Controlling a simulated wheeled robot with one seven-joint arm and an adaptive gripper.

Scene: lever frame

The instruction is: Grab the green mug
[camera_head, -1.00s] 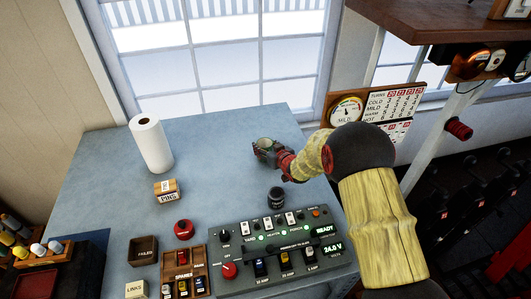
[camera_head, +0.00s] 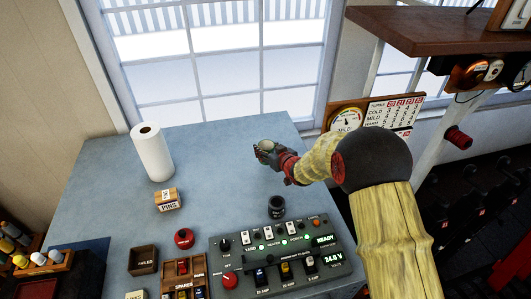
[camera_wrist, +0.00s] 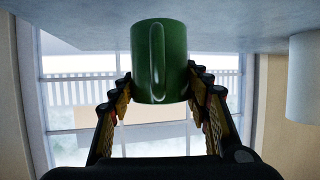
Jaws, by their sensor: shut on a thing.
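The green mug (camera_wrist: 146,62) is between the two fingers of my gripper (camera_wrist: 160,90) in the wrist view, with its handle facing the camera. The fingers are shut on the mug's sides. That view appears upside down, with the blue-grey table surface along the top. In the head view the mug (camera_head: 266,147) is small and mostly hidden by my gripper (camera_head: 268,152), near the back right of the table (camera_head: 215,170). I cannot tell whether the mug touches the table.
A paper towel roll (camera_head: 152,153) stands at the back left, with a PINS box (camera_head: 168,199) in front of it. A dark jar (camera_head: 277,207) stands behind the control panel (camera_head: 275,255). A red round object (camera_head: 184,238) and small boxes lie front left. The table's middle is clear.

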